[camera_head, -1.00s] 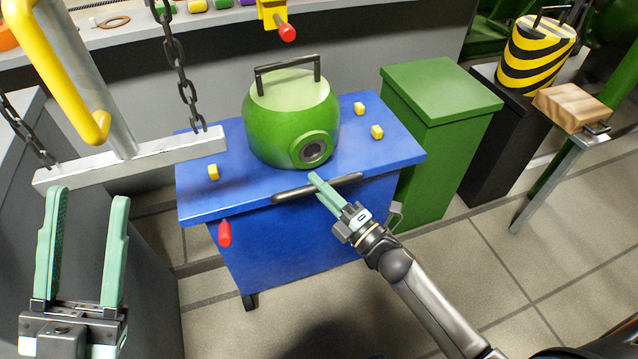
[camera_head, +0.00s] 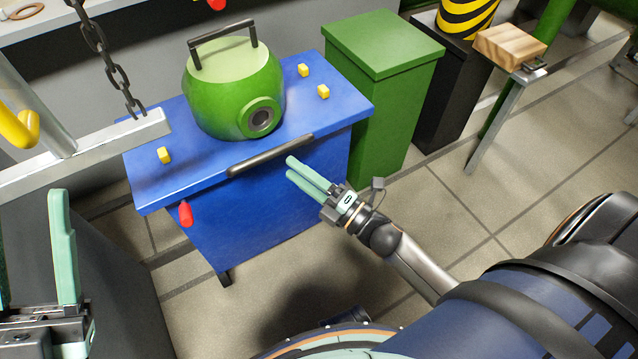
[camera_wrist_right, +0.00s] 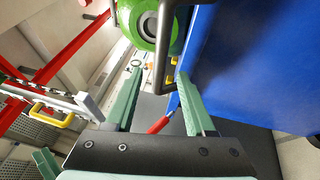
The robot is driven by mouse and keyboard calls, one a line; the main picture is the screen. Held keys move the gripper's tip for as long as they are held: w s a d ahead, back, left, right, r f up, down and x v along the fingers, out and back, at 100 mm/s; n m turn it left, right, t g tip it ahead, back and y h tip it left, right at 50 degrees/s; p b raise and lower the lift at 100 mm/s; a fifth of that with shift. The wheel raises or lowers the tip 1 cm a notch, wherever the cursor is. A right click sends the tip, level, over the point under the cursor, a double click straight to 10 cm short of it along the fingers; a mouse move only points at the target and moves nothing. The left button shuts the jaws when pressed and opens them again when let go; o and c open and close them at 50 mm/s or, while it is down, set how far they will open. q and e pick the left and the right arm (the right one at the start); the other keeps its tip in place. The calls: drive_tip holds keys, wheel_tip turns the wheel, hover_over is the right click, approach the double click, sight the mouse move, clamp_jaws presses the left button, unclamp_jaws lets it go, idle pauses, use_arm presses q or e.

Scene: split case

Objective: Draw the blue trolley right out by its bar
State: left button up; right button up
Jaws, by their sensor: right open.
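The blue trolley (camera_head: 240,210) stands on the tiled floor with a dark bar (camera_head: 270,156) along its front top edge. A green round vessel (camera_head: 235,90) with a handle sits on its top among several small yellow blocks. My right gripper (camera_head: 291,168) is open and empty, in front of the bar near its right end, apart from it. In the right wrist view the bar (camera_wrist_right: 163,55) shows beyond the open fingers, beside the blue trolley front (camera_wrist_right: 260,60). My left gripper (camera_head: 32,250) is open and empty at the left edge, partly cut off.
A green cabinet (camera_head: 385,100) stands close to the trolley's right side. A metal beam (camera_head: 90,150) hangs on a chain (camera_head: 115,65) at the trolley's left. A red knob (camera_head: 186,214) sticks out at the trolley's front left. The floor in front of the trolley is open.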

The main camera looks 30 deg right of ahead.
drive_tip(key=v, duration=0.6)
idle(0.3)
